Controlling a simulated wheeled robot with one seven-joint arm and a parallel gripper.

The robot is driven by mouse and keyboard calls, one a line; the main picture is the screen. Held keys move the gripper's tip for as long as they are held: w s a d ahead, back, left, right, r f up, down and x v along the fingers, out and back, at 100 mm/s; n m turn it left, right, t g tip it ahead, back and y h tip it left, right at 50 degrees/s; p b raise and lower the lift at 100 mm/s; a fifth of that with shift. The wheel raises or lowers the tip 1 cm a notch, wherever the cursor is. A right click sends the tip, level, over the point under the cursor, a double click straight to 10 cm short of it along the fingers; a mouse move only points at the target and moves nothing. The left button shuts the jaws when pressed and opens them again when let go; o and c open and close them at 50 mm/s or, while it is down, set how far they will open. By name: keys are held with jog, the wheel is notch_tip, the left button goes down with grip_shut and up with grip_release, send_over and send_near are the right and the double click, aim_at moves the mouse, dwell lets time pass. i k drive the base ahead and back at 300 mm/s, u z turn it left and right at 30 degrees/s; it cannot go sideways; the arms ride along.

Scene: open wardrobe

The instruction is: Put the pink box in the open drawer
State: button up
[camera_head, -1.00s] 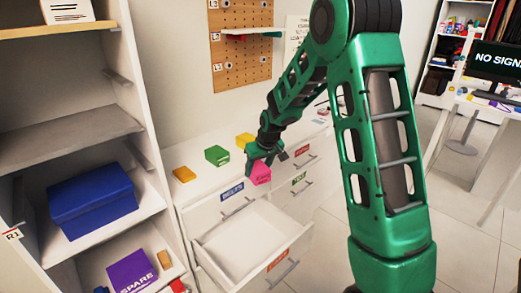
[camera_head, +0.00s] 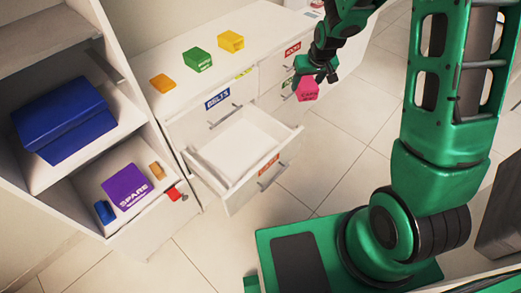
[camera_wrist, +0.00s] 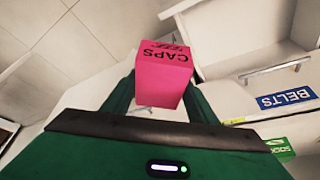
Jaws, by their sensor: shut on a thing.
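The pink box (camera_head: 307,90) is held in my gripper (camera_head: 312,80), in front of the dresser and to the right of the open drawer. In the wrist view the pink box (camera_wrist: 163,72), marked "CAPS", sits between the two green fingers of my gripper (camera_wrist: 155,92). The open drawer (camera_head: 236,190) is pulled out of the white dresser below the "BELTS" drawer, and it looks empty. Part of the open drawer (camera_wrist: 225,55) shows at the upper right of the wrist view. The box is apart from the drawer.
A yellow-orange box (camera_head: 162,83), a green box (camera_head: 197,60) and a yellow box (camera_head: 231,41) stand on the dresser top (camera_head: 165,55). A shelf at left holds a blue box (camera_head: 65,115) and a purple box (camera_head: 126,187). The floor right of the drawer is clear.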

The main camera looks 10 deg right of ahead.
aim_at(242, 167)
jog(key=z, duration=0.55)
jog(key=k, duration=1.25)
jog(key=u, duration=1.1)
jog(key=i, duration=1)
